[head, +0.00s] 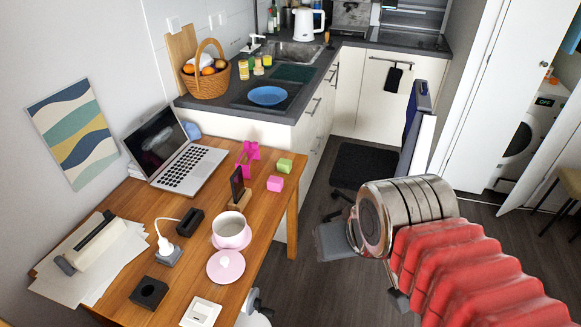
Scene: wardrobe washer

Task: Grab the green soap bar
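A small green block (285,165), which looks like the green soap bar, sits on the wooden desk (262,222) near its far right corner. A pink block (275,183) lies just in front of it, apart from it. My gripper (345,262) is at the right of the head view, past the desk's right edge, to the right of and lower in the picture than the green block. It is apart from the block. Grey end parts show, but its fingers are partly hidden behind the metal wrist, so its opening is unclear.
A phone on a stand (237,187), a magenta item (248,156), a laptop (190,165) and a pink-white cup (231,232) stand near the blocks. A dark chair (362,166) is beyond the gripper. Open floor lies to the right.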

